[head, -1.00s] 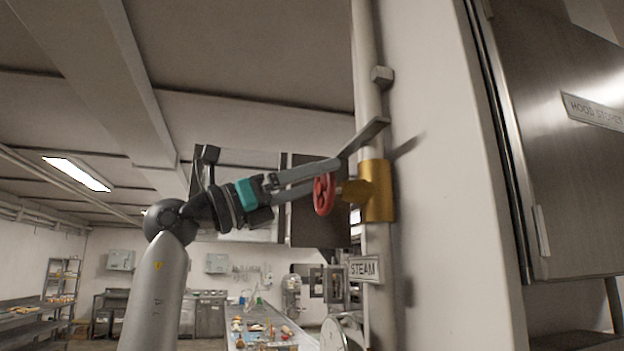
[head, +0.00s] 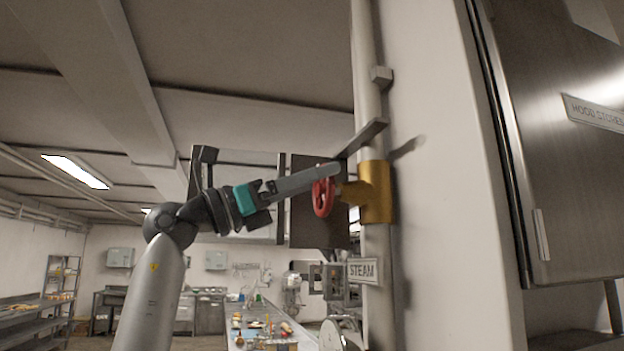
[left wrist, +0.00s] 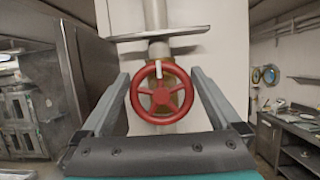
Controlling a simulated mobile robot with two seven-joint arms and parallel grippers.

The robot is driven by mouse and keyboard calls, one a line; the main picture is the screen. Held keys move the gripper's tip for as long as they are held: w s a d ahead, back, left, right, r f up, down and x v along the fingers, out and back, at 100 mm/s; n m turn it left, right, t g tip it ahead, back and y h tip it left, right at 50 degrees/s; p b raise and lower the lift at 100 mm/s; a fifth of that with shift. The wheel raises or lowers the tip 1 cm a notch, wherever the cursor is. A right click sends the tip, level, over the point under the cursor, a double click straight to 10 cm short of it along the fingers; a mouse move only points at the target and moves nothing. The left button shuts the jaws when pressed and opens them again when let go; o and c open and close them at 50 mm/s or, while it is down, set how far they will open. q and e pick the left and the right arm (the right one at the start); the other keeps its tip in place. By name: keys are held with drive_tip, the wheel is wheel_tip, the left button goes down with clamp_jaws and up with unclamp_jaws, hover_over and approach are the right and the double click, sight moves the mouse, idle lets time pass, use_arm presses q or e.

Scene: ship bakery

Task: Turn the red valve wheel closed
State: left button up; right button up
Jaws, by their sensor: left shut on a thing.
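The red valve wheel (head: 323,197) stands out from a brass valve body (head: 377,191) on the vertical pipe at centre right. My left gripper (head: 332,172) reaches it from the left and is shut on its rim. In the left wrist view the wheel (left wrist: 142,108) shows face on, with spokes and a small white mark near its top. The fingers of my left gripper (left wrist: 160,82) lie one on each side of the rim. In the head view the near finger covers the wheel's upper part. My right gripper is not in view.
A flat grey bar (head: 362,138) juts from the pipe (head: 367,105) just above the valve. A STEAM sign (head: 363,270) hangs below it. A steel cabinet (head: 555,150) stands at right. A long table with several small items (head: 262,330) lies far below.

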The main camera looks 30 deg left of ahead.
use_arm(q)
drive_tip(key=o, duration=0.9)
drive_tip(key=b+v, duration=0.5)
drive_tip(key=v, duration=1)
drive_tip(key=shift+s+a, duration=0.1)
drive_tip(key=shift+s, duration=0.1)
